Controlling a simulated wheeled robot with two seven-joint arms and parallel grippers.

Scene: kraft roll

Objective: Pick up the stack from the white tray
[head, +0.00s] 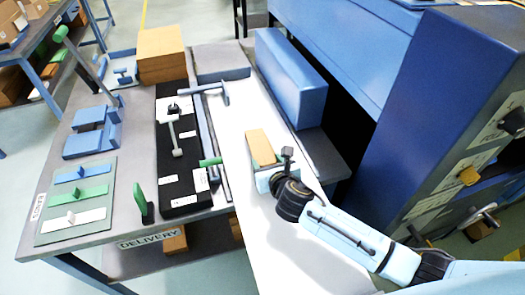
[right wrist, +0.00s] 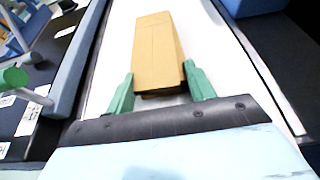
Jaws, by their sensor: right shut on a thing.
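The tan kraft stack (head: 260,146) is over the long white tray (head: 236,138), which has dark side edges. In the right wrist view the stack (right wrist: 158,42) points away from me over the white surface (right wrist: 108,62). My right gripper (head: 268,166) has its green fingertips on either side of the stack's near end, and it is shut on it. The fingers also show in the right wrist view (right wrist: 160,86). I cannot tell whether the stack touches the tray or is just above it. My left gripper is not in view.
A blue box-shaped housing (head: 290,78) and a large blue machine (head: 425,110) stand close on the right. On the left are a black panel (head: 180,190) with tools, a green-grey board (head: 75,200) and a cardboard box (head: 161,54). The white surface's near part is partly under my arm.

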